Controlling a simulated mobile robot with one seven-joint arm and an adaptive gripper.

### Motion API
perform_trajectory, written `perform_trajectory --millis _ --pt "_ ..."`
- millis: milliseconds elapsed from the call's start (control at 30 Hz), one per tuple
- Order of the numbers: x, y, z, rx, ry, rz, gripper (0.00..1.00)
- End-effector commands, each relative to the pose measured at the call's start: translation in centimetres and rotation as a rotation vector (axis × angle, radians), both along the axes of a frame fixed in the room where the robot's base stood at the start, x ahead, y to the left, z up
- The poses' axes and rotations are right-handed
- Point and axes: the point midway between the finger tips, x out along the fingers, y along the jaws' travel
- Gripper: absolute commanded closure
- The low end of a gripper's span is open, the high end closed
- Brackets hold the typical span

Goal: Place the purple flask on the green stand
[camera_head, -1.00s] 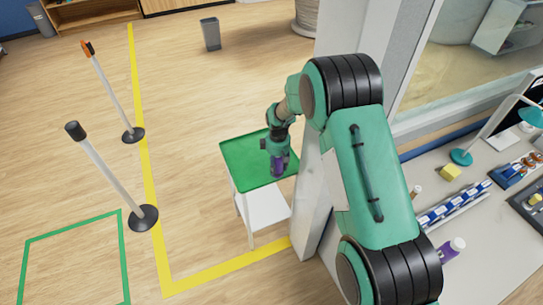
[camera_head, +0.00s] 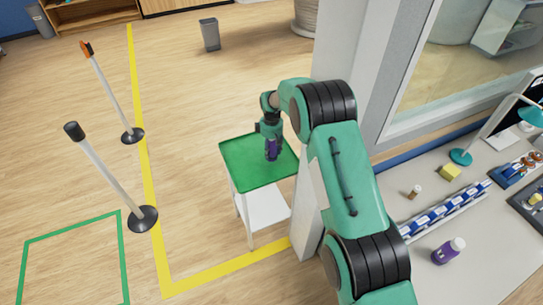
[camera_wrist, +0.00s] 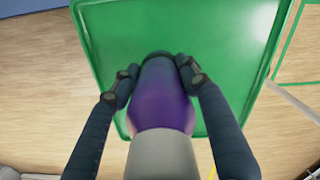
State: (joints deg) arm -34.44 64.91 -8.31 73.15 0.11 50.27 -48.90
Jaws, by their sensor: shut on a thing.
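The purple flask (camera_head: 271,149) is held in my gripper (camera_head: 270,142) over the green stand (camera_head: 243,176). In the wrist view, both fingers of my gripper (camera_wrist: 160,75) are closed around the purple flask (camera_wrist: 163,100), whose pale grey end points toward the camera. The green stand's top (camera_wrist: 225,40) fills the background behind it. The stand has a green tray top, thin white legs and a white lower shelf. I cannot tell whether the flask's far end touches the tray. No other object shows on the tray.
A white pillar (camera_head: 312,190) stands right of the stand. Barrier posts (camera_head: 105,175) stand left on open floor.

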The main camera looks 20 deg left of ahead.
Motion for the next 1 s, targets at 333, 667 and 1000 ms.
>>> perform_trajectory --millis 333,667,1000 --pt "0.1 0.0 0.0 0.000 0.000 0.000 0.89" --pt "0.0 0.0 -2.7 0.000 0.000 0.000 0.89" --pt "0.0 0.0 -3.4 0.001 -0.001 0.000 0.89"
